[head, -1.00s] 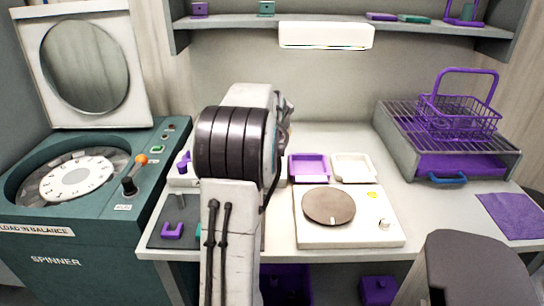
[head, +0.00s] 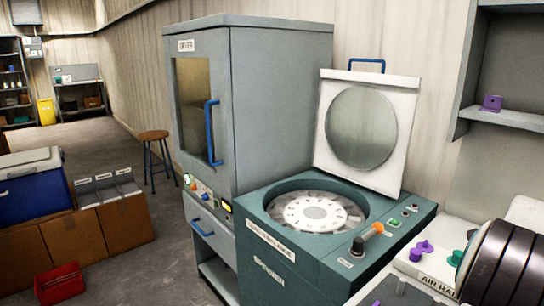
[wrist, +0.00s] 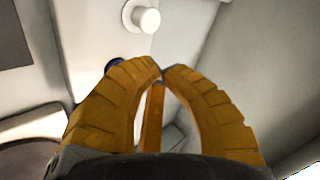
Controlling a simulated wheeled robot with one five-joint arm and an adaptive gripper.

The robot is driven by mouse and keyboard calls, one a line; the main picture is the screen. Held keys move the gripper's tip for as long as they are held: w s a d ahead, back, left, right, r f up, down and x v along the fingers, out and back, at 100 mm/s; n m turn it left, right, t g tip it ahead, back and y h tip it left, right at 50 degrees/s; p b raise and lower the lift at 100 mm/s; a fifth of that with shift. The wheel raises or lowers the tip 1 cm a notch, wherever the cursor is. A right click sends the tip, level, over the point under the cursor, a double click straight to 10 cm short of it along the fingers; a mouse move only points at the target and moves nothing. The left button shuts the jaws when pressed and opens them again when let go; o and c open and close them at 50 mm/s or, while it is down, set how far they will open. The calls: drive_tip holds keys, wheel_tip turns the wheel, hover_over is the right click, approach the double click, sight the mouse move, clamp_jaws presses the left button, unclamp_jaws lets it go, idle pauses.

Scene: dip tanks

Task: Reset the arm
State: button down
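Beyond the tips are pale surfaces and a white round knob (wrist: 145,18).
A teal spinner (head: 345,265) with its lid (head: 362,130) raised stands left of my arm. A grey oven-like cabinet (head: 275,100) is beside it. A stool (head: 155,137), cardboard boxes (head: 75,240) and a red bin (head: 58,284) stand left. Open floor (head: 165,225) lies between.

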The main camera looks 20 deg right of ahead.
drive_tip(key=w+a+r+n+t+y+p, duration=0.15)
drive_tip(key=w+a+n, duration=0.25)
drive_tip(key=a, duration=0.6)
drive_tip(key=w+a+r+n+y+p, duration=0.15)
drive_tip(key=w+a+n, duration=0.35)
drive_tip(key=a, duration=0.6)
drive_tip(key=w+a+r+n+t+y+p, duration=0.15)
drive_tip(key=w+a+n, duration=0.25)
drive_tip(key=a, duration=0.6)
drive_tip(key=s+a+f+n+y, duration=0.1)
drive_tip(key=s+a+n, duration=0.3)
drive_tip(key=a, duration=0.3)
drive_tip(key=s+a+f+n+g+y+p, duration=0.1)
drive_tip(key=s+a+n, duration=0.3)
drive_tip(key=a, duration=0.3)
drive_tip(key=s+a+f+n+g+y+p, duration=0.1)
drive_tip(key=s+a+n+y, duration=0.1)
drive_tip(key=s+a+n, duration=0.2)
drive_tip(key=a+n, duration=0.2)
drive_tip(key=a, duration=0.1)
drive_tip(key=shift+s+a, duration=0.15)
drive_tip(key=shift+a, duration=0.05)
drive_tip(key=shift+d, duration=0.1)
